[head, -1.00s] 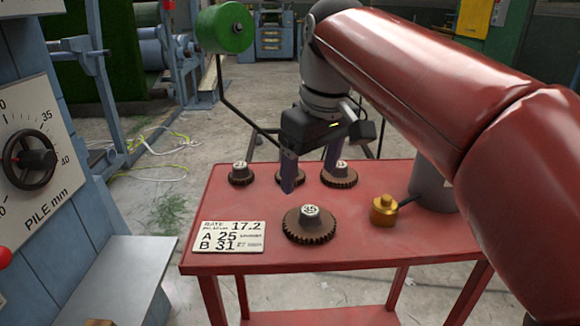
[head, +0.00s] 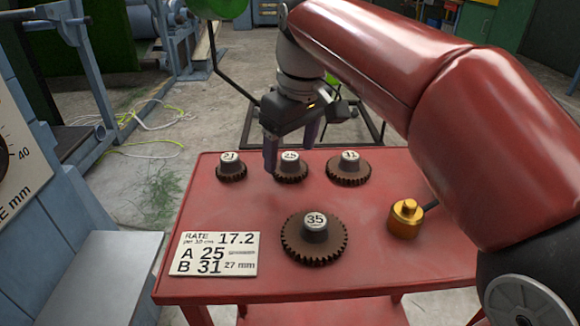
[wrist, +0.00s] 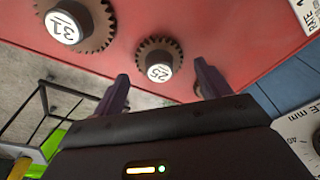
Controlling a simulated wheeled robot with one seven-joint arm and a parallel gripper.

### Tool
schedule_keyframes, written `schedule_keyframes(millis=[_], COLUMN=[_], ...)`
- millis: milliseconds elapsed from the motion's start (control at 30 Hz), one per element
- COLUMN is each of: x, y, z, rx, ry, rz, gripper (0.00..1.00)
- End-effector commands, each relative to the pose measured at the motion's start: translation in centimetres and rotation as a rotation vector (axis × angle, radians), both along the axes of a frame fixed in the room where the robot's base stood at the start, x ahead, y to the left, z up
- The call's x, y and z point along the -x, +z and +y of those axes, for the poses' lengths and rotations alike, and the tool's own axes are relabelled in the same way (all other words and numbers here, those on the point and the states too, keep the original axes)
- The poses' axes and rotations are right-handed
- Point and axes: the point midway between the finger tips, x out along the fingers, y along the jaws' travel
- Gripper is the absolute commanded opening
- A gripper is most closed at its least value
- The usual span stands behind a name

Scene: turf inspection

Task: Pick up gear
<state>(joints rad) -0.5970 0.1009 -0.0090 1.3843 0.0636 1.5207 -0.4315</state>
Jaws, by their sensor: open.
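Several brown toothed gears with numbered hubs stand on the red table (head: 375,270). At the back are gear 21 (head: 231,171), gear 25 (head: 291,169) and gear 31 (head: 348,170). The larger gear 35 (head: 315,246) stands nearer the front. My gripper (head: 291,147) is open and empty, pointing down over the back row at gear 25. In the wrist view, gear 25 (wrist: 158,66) shows beyond the gap between the fingers (wrist: 163,85), apart from them. Gear 31 (wrist: 72,27) is at upper left there. Another gear is mostly hidden behind the right finger.
A card (head: 217,254) at the table's front left reads rate 17.2, A 25, B 31, 27 mm. A brass cylinder (head: 405,218) stands at the right, near my arm. A blue machine (head: 100,275) is left of the table.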

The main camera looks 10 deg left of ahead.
Motion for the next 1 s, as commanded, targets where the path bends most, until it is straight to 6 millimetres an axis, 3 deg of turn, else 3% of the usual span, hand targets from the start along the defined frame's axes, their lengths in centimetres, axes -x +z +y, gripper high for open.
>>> schedule_keyframes(millis=[167,433,800,1000], x=[-0.1,-0.2,-0.2,-0.2], y=[-2.2,-2.3,-2.3,-2.3], z=[0.2,0.3,0.3,0.3], rx=[0.000,-0.001,-0.001,-0.001], ry=[0.001,0.000,0.000,0.001], rz=[0.000,-0.001,-0.001,-0.001], gripper=[0.76,0.76,0.28,0.25])
